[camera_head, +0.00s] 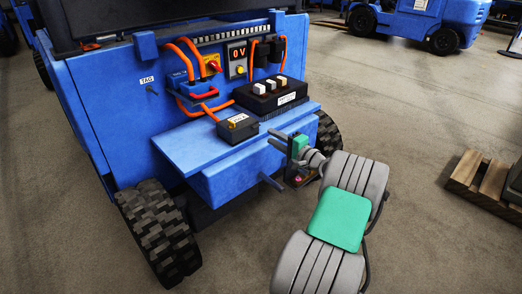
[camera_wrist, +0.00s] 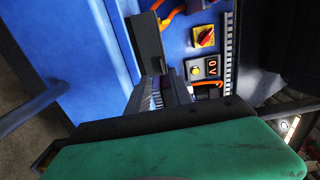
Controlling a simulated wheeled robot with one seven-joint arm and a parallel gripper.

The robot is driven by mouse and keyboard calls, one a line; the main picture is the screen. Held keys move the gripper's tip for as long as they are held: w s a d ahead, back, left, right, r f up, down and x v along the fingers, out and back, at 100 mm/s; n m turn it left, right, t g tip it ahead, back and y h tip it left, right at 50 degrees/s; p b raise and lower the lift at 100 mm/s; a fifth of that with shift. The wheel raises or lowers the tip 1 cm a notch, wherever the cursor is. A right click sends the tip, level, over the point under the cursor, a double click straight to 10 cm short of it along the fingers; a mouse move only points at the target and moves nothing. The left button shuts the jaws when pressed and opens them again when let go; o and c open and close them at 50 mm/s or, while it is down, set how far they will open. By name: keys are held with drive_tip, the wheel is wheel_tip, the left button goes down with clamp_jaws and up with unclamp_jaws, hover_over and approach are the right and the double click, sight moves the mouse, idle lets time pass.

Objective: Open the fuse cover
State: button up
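A blue machine panel carries a blue shelf (camera_head: 182,150). A small black box (camera_head: 237,127) with a label on top sits on the shelf. A larger black box (camera_head: 270,95) with three pale blocks on top and a front label sits behind it. I cannot tell which of these, if either, is the fuse cover. My gripper (camera_head: 276,141) is at the right front edge of the shelf, apart from both boxes. Its fingers are small and dark in the head view, so their opening is unclear. The wrist view is filled below by a green and black part of mine.
Orange cables run to a blue connector with a red handle (camera_head: 203,93). A red rotary switch (camera_head: 214,66) and a "0 V" display (camera_head: 237,54) are above; both also show in the wrist view. A dark bar (camera_head: 271,183) juts out below the shelf. A wooden pallet (camera_head: 480,175) lies right.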

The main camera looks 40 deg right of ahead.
sight(239, 128)
drive_tip(key=w+b, duration=0.2)
drive_tip(key=w, duration=0.5)
drive_tip(key=shift+w+r, duration=0.1)
drive_tip(key=shift+w, duration=0.15)
drive_tip(key=shift+c, duration=0.5)
clamp_jaws()
idle(0.6)
